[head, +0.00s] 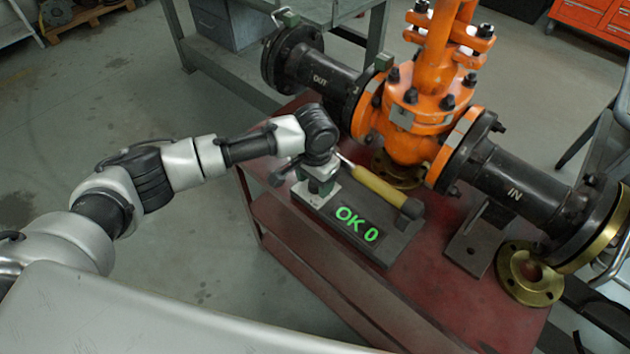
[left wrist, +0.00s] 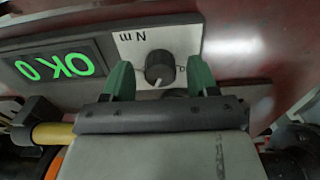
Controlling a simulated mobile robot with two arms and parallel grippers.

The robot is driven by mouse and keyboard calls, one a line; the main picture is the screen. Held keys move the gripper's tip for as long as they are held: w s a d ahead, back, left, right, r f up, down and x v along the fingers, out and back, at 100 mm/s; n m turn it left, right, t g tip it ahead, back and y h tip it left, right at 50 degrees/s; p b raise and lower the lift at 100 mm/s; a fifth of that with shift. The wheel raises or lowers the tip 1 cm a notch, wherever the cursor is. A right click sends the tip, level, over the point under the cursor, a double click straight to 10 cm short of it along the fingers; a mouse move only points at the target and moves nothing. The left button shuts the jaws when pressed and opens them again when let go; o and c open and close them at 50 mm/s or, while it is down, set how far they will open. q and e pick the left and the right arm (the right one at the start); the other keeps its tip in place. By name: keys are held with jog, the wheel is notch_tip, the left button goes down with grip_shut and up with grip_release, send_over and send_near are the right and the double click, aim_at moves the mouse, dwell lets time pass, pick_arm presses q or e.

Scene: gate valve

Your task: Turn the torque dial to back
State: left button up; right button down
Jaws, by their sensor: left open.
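The torque dial (left wrist: 160,68) is a small black knob with a white pointer line on a white plate (left wrist: 130,45) marked "N m". In the left wrist view its pointer line points toward the lower edge of the picture. My left gripper (left wrist: 160,80) is open, with one green finger on each side of the dial; I cannot tell whether they touch it. In the head view my left gripper (head: 318,184) is over the plate and hides the dial. My right gripper is not in view.
A yellow-handled tool (head: 375,185) lies on the grey block behind the display. The orange gate valve (head: 412,115) with black pipes marked OUT and IN stands behind. A brass flange (head: 528,285) lies on the red bench (head: 330,280), whose front area is clear.

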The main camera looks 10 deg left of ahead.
pick_arm(q)
jog(key=shift+f, duration=0.2)
jog(key=c, duration=0.9)
jog(key=shift+r+m+p, duration=0.25)
jog(key=shift+m+p, duration=0.65)
jog(key=shift+p, duration=0.45)
jog(key=shift+c, duration=0.2)
jog(key=shift+m+p, duration=0.8)
jog(key=m+p, duration=0.2)
jog(key=m, duration=0.1)
jog(key=shift+f, duration=0.1)
jog(key=shift+f+m+p, duration=0.1)
jog(key=shift+m+p, duration=0.45)
jog(key=shift+m, duration=0.65)
